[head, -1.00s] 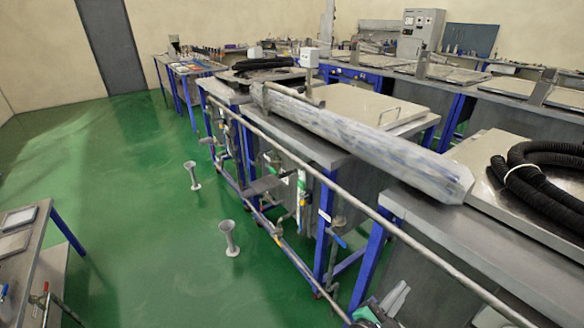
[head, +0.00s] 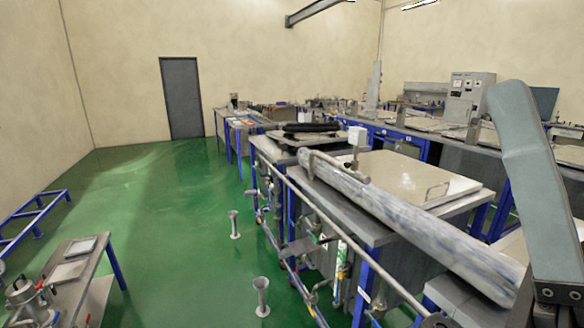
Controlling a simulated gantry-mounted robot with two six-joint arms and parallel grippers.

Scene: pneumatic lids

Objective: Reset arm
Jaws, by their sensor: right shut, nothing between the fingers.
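My right arm (head: 545,190) stands up at the right edge of the head view as a grey-green link with a dark joint below it. My left gripper is not in view.
A long wrapped tube (head: 400,220) lies across the grey workbenches, beside a pale lid with a handle (head: 400,180). Two grey stands (head: 261,296) are on the open green floor (head: 170,210). A small table (head: 85,262) is at lower left.

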